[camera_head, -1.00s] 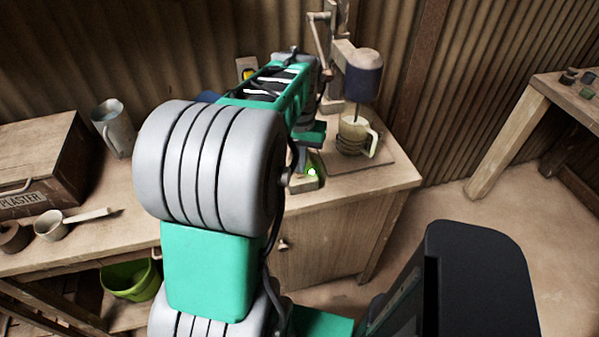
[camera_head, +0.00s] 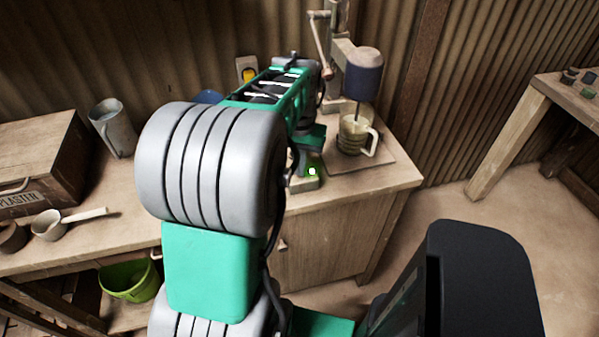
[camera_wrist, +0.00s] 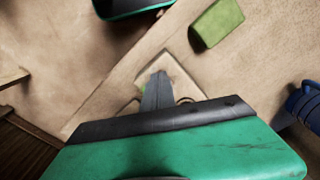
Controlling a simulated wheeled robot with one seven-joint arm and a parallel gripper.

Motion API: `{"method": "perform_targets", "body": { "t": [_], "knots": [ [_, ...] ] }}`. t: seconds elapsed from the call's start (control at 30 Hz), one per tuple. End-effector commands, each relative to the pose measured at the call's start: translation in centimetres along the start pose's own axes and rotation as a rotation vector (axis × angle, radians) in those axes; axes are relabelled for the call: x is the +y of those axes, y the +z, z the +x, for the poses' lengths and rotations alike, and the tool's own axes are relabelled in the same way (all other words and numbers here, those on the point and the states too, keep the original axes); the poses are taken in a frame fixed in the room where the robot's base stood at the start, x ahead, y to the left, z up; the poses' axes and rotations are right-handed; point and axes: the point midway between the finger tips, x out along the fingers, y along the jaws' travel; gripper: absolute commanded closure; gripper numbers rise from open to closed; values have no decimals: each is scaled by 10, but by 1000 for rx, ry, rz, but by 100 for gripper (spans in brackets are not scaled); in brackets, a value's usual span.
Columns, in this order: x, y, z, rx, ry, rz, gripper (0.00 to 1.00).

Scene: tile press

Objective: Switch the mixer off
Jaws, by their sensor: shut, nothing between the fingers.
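The mixer (camera_head: 363,75) stands at the back right of the bench, a blue motor head on an upright stand. Its shaft reaches into a clear jug (camera_head: 352,140) with pale contents. A small pale switch box (camera_head: 304,184) sits near the bench's front edge, left of the jug, with a green light (camera_head: 312,171) lit on it. My gripper is largely hidden by my arm in the head view. In the wrist view my gripper (camera_wrist: 158,78) is shut and empty, its fingertips over the pale box (camera_wrist: 178,70) and hiding part of it. Contact cannot be told.
A metal pitcher (camera_head: 113,128), a plaster crate (camera_head: 45,160) and a ladle (camera_head: 50,225) stand on the left of the bench. A blue object (camera_head: 208,97) shows behind my arm. A green block (camera_wrist: 217,22) lies near the box. A second table (camera_head: 560,95) stands right.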

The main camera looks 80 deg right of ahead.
Motion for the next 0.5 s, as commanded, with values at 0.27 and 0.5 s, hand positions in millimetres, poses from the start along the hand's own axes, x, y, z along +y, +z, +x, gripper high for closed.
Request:
{"method": "perform_targets", "body": {
  "t": [0.27, 0.5],
  "knots": [
    [0, 0, 5, -1, 0, 0, 100],
    [0, 0, 6, -2, 0, 0, 100]
  ]
}}
